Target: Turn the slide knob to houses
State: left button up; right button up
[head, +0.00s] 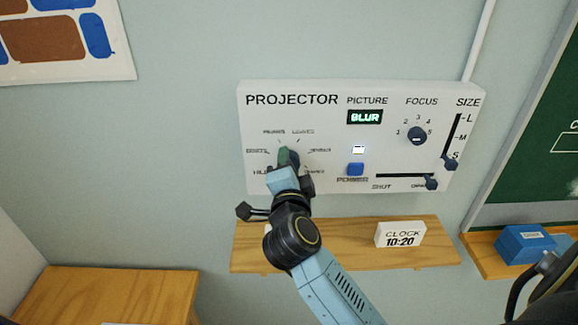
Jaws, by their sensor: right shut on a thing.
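The white projector panel (350,187) is on the wall, with a ring of small slide labels at its left side. My right gripper (287,160) is at the slide knob (284,154) in the middle of that ring and is shut on it. The knob is greenish and mostly hidden by the gripper. One upper label seems to read LEAVES; the others are too small to read surely, and I cannot tell which one the knob points at. The picture display (365,117) reads BLUR. My left gripper is not in view.
The panel also has a focus knob (417,136), a blue power button (355,169), a size slider (451,164) and a shutter slider (431,184). A wooden shelf (345,258) below bears a clock (400,234) reading 10:20. A blue box (525,246) stands at right.

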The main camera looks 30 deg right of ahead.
jog(key=m+b, duration=0.3)
jog(key=m, duration=2.3)
jog(key=shift+f, duration=0.1)
dwell(0.5)
jog(key=o, duration=1)
jog(key=shift+b, duration=0.3)
